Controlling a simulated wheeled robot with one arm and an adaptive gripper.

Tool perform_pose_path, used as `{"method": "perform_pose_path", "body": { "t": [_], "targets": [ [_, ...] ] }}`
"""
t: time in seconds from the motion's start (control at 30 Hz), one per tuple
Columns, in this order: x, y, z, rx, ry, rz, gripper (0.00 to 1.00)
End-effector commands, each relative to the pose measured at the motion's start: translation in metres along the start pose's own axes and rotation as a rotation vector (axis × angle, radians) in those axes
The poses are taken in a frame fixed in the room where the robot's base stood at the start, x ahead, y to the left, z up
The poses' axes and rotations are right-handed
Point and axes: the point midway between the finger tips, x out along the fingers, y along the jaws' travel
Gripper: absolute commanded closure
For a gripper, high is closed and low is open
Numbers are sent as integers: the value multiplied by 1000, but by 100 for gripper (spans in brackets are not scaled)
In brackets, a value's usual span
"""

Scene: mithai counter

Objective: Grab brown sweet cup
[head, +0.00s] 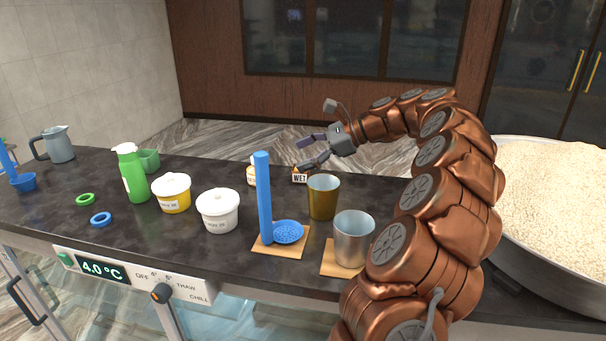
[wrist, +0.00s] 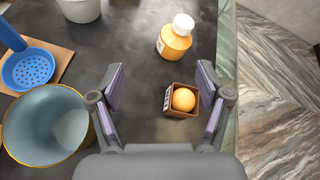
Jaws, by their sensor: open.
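The brown sweet cup (wrist: 170,110) is a small square brown cup holding a round orange-yellow sweet (wrist: 183,99). In the wrist view it sits upright on the dark counter, between the lines of my fingers and nearer the right one. My gripper (wrist: 158,85) is open and empty, with its two fingers spread on either side. In the head view my gripper (head: 304,153) hangs over the back of the counter, just above the cup (head: 299,178), whose white label reads "WET". No contact with the cup shows.
A yellow bottle with a white cap (wrist: 174,42) stands just beyond the cup. A gold-rimmed tumbler (head: 323,198) and a blue strainer (head: 288,232) stand left of it in the wrist view. A steel tumbler (head: 353,240) is nearer. The counter's edge lies close on the cup's right.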

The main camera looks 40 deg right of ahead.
Motion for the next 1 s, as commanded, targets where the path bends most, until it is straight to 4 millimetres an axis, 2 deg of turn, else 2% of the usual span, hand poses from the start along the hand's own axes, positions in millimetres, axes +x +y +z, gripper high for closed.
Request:
{"method": "perform_pose_path", "body": {
  "t": [0.1, 0.33, 0.5, 1.0],
  "targets": [
    [0, -13, -30, 138, -30, -13, 23],
    [-1, -25, -63, 299, -64, -28, 23],
    [2, -27, -69, 332, -72, -32, 23],
    [44, -32, -68, 331, -72, -30, 23]
  ]
}}
